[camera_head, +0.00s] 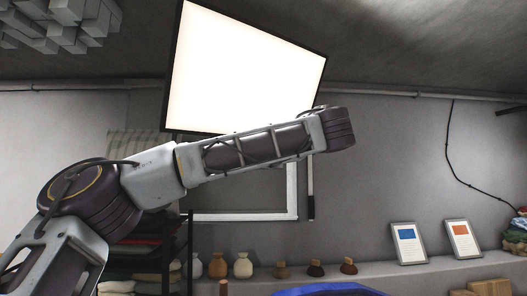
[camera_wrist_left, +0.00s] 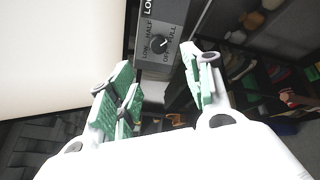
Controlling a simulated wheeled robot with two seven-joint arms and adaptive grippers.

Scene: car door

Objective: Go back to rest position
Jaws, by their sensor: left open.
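My left arm (camera_head: 255,150) reaches up from the lower left across the head view. Its wrist end lies in front of the lower edge of a bright light panel (camera_head: 240,70), and the gripper itself does not show there. In the left wrist view my left gripper (camera_wrist_left: 160,80) has its green-padded fingers spread wide with nothing between them. Just beyond the fingertips is a grey control box with a dial (camera_wrist_left: 160,43) marked LOW, HALF, FULL and OFF. The dial appears apart from the fingers. My right gripper is not in view.
A shelf with folded cloths (camera_head: 140,245) stands at the lower left. Vases (camera_head: 243,265), small pots and two framed cards (camera_head: 409,243) stand on a ledge at the back. A blue surface (camera_head: 325,289) shows at the bottom. The space right of the arm is clear.

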